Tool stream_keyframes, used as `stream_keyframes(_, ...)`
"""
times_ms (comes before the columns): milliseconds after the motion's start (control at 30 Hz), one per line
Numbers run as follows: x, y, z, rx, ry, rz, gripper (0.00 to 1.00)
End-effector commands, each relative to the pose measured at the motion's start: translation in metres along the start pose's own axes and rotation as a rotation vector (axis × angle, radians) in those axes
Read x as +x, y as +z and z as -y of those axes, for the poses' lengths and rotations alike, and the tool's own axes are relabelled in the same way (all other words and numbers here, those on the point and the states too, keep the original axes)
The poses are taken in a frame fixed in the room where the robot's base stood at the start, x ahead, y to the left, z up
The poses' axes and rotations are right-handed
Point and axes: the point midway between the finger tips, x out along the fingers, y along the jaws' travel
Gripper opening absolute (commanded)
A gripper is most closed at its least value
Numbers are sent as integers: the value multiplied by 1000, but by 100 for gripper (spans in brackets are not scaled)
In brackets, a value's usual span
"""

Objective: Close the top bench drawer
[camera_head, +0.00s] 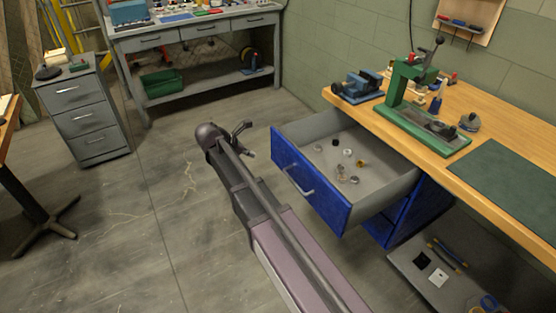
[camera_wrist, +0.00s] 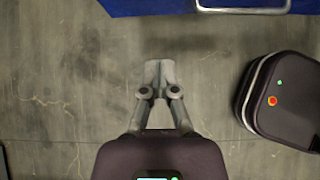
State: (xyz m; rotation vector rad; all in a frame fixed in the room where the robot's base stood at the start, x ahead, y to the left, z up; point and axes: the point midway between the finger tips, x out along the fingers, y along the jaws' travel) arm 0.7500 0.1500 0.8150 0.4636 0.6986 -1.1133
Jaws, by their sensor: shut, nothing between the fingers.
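The top bench drawer (camera_head: 318,187) has a blue front with a pale bar handle (camera_head: 294,181). It is pulled well out from under the wooden bench, and several small parts lie on its grey floor. In the wrist view the blue front (camera_wrist: 150,7) and its handle (camera_wrist: 243,9) show along the top edge. My gripper (camera_wrist: 159,72) is shut and empty, its fingertips together over bare floor, apart from the drawer front. In the head view my gripper (camera_head: 246,143) is left of the drawer front, with a gap between them.
The wooden bench (camera_head: 484,178) carries a green press (camera_head: 420,116), a blue vise (camera_head: 357,87) and a dark mat (camera_head: 510,186). A lower shelf (camera_head: 411,266) holds small items. A grey cabinet (camera_head: 83,119) and a grey workbench (camera_head: 208,30) stand behind; the floor between is clear.

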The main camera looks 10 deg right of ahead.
Motion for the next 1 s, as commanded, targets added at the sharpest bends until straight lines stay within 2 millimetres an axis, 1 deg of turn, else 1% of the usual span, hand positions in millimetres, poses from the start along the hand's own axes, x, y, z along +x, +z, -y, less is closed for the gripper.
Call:
stream_keyframes(100,1,3,0,7,-1,11,0)
stream_keyframes(367,1,2,0,5,-1,9,0)
stream_keyframes(567,6,1,0,5,-1,8,0)
stream_keyframes(767,19,0,0,5,-1,8,0)
stream_keyframes(1000,42,-2,0,4,-1,7,0)
